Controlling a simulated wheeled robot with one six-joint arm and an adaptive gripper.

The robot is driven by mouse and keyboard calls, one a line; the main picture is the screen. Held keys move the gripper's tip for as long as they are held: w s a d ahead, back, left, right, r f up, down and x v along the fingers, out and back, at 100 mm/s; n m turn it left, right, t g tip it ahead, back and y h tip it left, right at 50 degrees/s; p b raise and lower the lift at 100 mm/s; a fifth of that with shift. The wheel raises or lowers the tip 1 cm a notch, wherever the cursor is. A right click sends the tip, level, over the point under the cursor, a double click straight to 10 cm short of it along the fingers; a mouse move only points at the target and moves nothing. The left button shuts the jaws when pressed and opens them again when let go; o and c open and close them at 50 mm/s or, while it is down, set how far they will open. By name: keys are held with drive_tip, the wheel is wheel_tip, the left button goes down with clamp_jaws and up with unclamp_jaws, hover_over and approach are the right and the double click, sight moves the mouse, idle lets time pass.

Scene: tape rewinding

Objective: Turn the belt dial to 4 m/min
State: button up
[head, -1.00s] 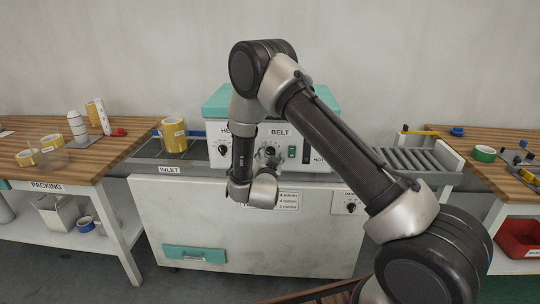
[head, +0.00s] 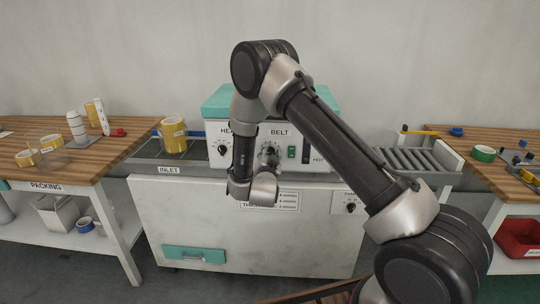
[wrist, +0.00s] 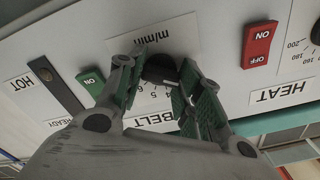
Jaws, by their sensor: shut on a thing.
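The belt dial is a dark round knob (wrist: 160,68) on the white panel, seen upside down in the wrist view between the "m/min" and "BELT" labels. My gripper (wrist: 164,62) has its green-padded fingers on either side of the knob, shut on it. In the head view my gripper (head: 269,156) is at the panel below the "BELT" label, and the dial is mostly hidden behind it. Scale figures 4, 5 and 6 (wrist: 153,90) show between the fingers; the rest of the scale is covered. I cannot tell clearly which figure the knob points to.
A green switch (wrist: 91,81) and a red ON/OFF switch (wrist: 258,46) flank the dial. The heat dial (head: 222,149) is at left on the same panel. Tape rolls (head: 174,135) stand at the inlet. Work tables (head: 60,178) stand on both sides.

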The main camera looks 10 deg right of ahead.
drive_tip(key=m, duration=0.5)
drive_tip(key=shift+f, duration=0.1)
drive_tip(key=m, duration=0.6)
drive_tip(key=shift+f, duration=0.1)
idle(0.4)
drive_tip(key=o, duration=1)
drive_tip(key=v, duration=1.2)
